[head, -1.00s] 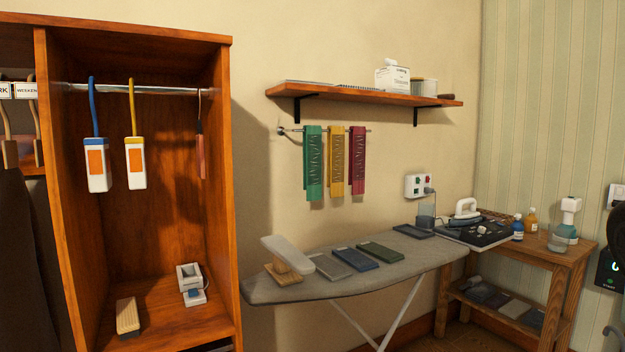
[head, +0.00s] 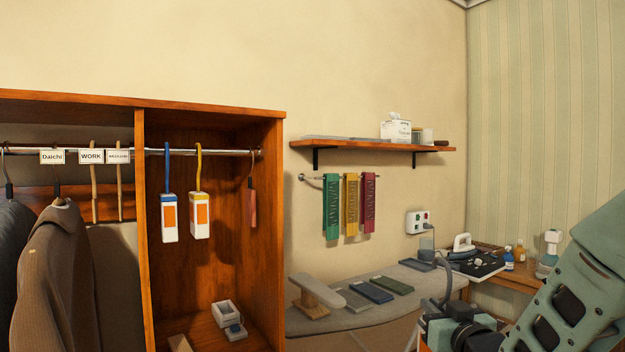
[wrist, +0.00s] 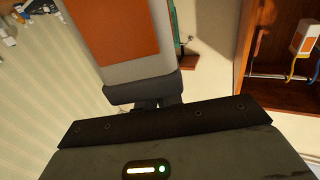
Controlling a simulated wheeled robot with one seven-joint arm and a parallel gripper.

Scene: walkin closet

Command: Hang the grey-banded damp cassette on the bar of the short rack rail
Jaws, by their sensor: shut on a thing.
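In the wrist view, my gripper (wrist: 158,104) is shut on a pale cassette (wrist: 140,72) with an orange panel and a grey band at the end by the jaws. Its hook cannot be made out. In the head view, my arm comes in at lower right and the held cassette cannot be made out. The short rack rail (head: 225,153) runs across the right compartment of the wooden wardrobe, well left of my arm. A blue-banded cassette (head: 169,218) and a yellow-banded cassette (head: 200,215) hang from it by their hooks.
A dark red item (head: 252,205) hangs at the rail's right end, beside the wardrobe's side wall (head: 273,230). Bare rail shows between it and the yellow hook. An ironing board (head: 350,322) and wall shelf (head: 370,147) stand right of the wardrobe. Coats (head: 65,260) hang at left.

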